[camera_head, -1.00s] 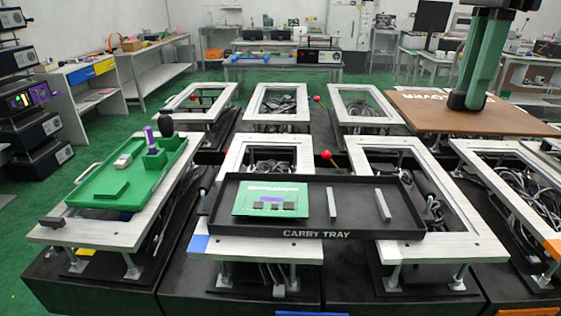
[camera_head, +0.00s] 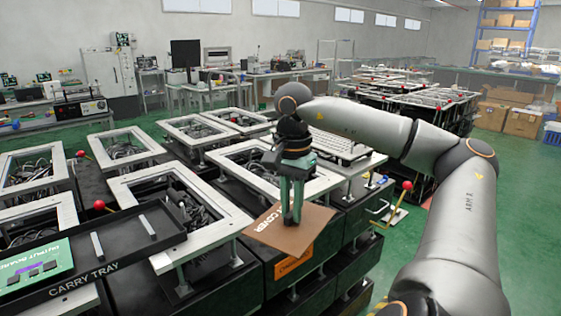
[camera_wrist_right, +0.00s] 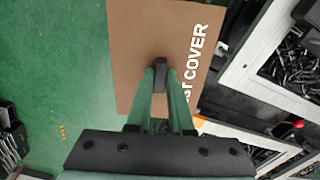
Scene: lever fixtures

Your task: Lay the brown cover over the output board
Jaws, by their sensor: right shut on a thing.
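The brown cover (camera_head: 297,238), with white lettering, is held by my right gripper (camera_head: 291,218) near the front edge of the fixture row. In the right wrist view the cover (camera_wrist_right: 137,40) shows under the fingers. My right gripper (camera_wrist_right: 163,88) is shut on a small dark handle (camera_wrist_right: 162,70) on the cover. The output board (camera_head: 35,268), green with a purple strip and dark blocks, lies in the black carry tray (camera_head: 110,262) at the left, well apart from the cover. The board is partly cut off by the picture edge. My left gripper is not in view.
White-framed fixtures (camera_head: 185,212) with cables inside stand between cover and tray. Red-knobbed levers stick up, one (camera_head: 407,186) right of the cover and one (camera_head: 99,205) near the tray. Two dividers stand in the tray.

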